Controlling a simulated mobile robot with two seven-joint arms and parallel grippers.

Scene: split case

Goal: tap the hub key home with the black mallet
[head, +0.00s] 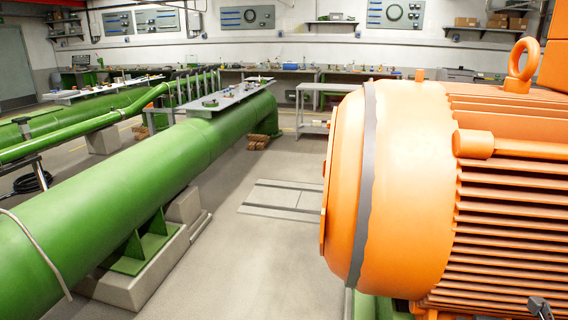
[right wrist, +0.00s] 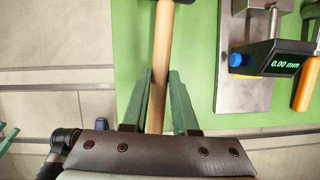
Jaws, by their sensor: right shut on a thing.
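In the right wrist view my right gripper (right wrist: 160,80) has its two green fingers on either side of a pale wooden handle, shut on it. The handle belongs to the mallet (right wrist: 163,35), whose dark head shows only as a sliver at the top edge. The handle lies over a green surface (right wrist: 205,70). I cannot tell whether the mallet touches that surface. The hub key is not visible in either view. My left gripper is not in view.
A gauge reading 0.00 mm (right wrist: 285,66) and an orange-handled tool (right wrist: 305,87) are right of the mallet. In the head view a large orange motor (head: 410,180) fills the right, and a thick green pipe (head: 130,200) runs along the left. Floor (head: 270,255) between them is open.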

